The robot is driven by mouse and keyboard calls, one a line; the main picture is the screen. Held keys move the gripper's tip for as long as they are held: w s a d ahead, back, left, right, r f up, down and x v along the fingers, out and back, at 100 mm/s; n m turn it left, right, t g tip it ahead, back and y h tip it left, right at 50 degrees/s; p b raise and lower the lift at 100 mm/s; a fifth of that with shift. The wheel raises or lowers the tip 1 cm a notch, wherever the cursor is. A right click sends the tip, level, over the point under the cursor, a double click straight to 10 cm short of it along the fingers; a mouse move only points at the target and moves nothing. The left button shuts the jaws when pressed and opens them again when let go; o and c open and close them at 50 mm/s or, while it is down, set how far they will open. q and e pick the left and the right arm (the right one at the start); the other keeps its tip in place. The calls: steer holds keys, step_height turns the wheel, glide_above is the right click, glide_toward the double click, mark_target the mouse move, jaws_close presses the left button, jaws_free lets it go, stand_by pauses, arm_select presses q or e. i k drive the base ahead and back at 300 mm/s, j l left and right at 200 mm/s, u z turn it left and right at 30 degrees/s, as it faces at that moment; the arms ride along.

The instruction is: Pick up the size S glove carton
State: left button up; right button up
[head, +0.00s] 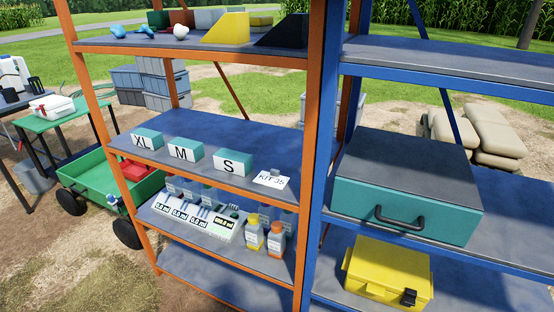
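The size S glove carton (232,163) is a small teal box with a white front marked S. It stands on the middle shelf (215,132) of the orange-posted rack, third from the left in a row. The M carton (185,155) and the XL carton (147,143) stand to its left, with gaps between them. A white card reading KIT 35 (271,180) lies to its right. Neither of my grippers is in the head view.
The upper shelf (160,42) holds a yellow wedge-shaped bin (226,30) and a black one (283,32). Bottles (276,240) stand on the shelf below. A blue rack at right holds a teal case (403,190) and a yellow case (388,273). A green cart (100,185) stands left.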

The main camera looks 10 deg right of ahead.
mark_target(234, 162)
steer(key=i+j+z, duration=0.1)
steer(key=j+z, duration=0.3)
steer(key=i+j+z, duration=0.1)
steer(key=z, duration=0.3)
steer(key=j+z, duration=0.4)
